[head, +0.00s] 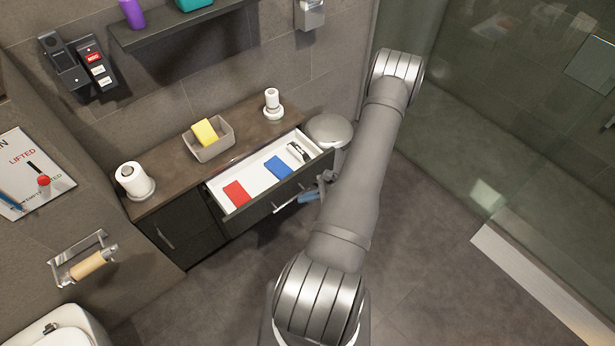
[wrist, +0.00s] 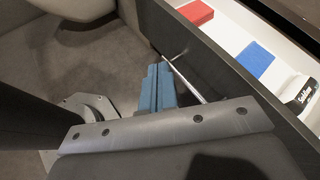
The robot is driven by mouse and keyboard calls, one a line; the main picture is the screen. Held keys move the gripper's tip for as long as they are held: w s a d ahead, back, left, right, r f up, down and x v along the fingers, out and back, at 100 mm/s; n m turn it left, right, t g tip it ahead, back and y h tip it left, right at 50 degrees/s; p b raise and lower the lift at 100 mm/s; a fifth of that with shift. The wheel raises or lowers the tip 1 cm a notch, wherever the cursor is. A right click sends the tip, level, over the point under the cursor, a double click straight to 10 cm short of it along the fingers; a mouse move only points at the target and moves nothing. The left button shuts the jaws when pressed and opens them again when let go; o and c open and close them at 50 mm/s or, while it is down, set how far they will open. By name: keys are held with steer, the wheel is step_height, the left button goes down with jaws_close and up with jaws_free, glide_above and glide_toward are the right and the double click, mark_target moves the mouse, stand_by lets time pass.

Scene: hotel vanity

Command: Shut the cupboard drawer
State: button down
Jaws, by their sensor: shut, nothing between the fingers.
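The cupboard drawer (head: 248,204) stands open, pulled out from the dark cupboard. Inside it lie a red block (head: 237,193), a blue block (head: 278,167) and a small dark-and-white item (head: 298,152). The drawer's dark front also shows in the wrist view (wrist: 232,84), with its bar handle (wrist: 185,80). My gripper (head: 312,196) is outside the drawer, in front of the right part of its front. In the wrist view the blue fingers (wrist: 157,82) are shut together and empty, close beside the handle. I cannot tell whether they touch it.
On the counter (head: 165,185) above stand a basket (head: 221,146) with a yellow sponge (head: 205,132), and white rolls at left (head: 133,178) and right (head: 272,100). A round bin (head: 330,129) stands right of the cupboard. The floor (head: 420,250) right of my arm is clear.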

steer(key=d+f+m+t+y, duration=0.2)
steer(key=d+m+t, duration=0.1)
steer(key=m+t, duration=0.3)
steer(key=m+t+h, duration=0.2)
steer(key=m+t, duration=0.6)
glide_toward(302, 171)
steer(key=x, duration=0.7)
steer(key=x, duration=1.6)
steer(key=shift+w, duration=0.15)
steer(key=shift+d, duration=0.15)
